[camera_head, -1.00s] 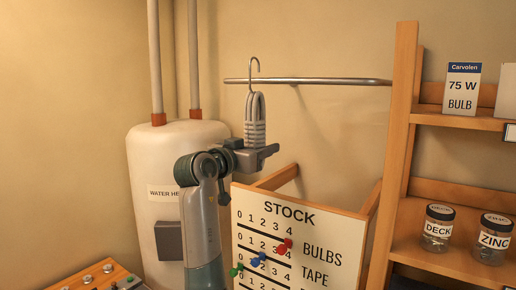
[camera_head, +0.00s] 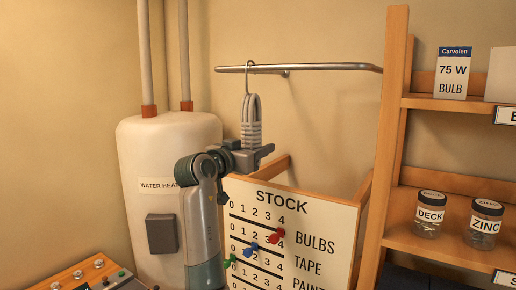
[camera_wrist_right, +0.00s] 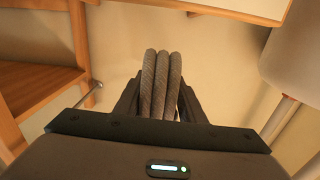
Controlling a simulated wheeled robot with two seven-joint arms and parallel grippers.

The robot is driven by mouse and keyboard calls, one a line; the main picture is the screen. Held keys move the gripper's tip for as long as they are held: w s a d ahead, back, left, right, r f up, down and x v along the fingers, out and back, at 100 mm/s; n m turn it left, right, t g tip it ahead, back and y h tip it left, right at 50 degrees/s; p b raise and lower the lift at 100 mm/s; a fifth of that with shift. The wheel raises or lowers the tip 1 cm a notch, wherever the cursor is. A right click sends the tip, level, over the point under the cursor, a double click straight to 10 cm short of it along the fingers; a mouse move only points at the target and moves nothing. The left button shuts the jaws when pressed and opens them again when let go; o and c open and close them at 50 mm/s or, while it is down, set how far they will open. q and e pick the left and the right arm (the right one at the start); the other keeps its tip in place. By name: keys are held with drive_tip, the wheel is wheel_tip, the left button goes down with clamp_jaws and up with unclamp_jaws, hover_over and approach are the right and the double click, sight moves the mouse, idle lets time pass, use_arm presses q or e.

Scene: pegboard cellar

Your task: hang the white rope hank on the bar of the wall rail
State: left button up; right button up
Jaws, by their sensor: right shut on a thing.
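The white rope hank (camera_head: 251,122) hangs upright from a thin metal hook (camera_head: 250,66), its strands bound by wraps. My right gripper (camera_head: 254,152) is shut on the hank's lower end. In the right wrist view, several grey-looking strands (camera_wrist_right: 161,85) stand between the fingers (camera_wrist_right: 160,100). The bar of the wall rail (camera_head: 325,67) runs across the wall, and the hook's curved top overlaps it near its left end, rising slightly above it. I cannot tell whether the hook rests on the bar or is in front of it. My left gripper is out of view.
A STOCK board (camera_head: 290,235) with coloured pins stands below the rail. A wooden shelf (camera_head: 455,105) with jars is on the right, a white water heater (camera_head: 150,140) on the left. A control box (camera_head: 95,275) sits at lower left.

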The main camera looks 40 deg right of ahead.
idle(0.3)
drive_tip(key=o, duration=1.3)
drive_tip(key=shift+f, duration=0.1)
drive_tip(key=shift+a, duration=0.15)
drive_tip(key=shift+s+a+f+b, duration=0.1)
drive_tip(key=shift+s+a+b, duration=0.1)
drive_tip(key=shift+a+b, duration=0.35)
drive_tip(key=b+v, duration=0.6)
drive_tip(key=v, duration=1)
drive_tip(key=shift+b, duration=0.4)
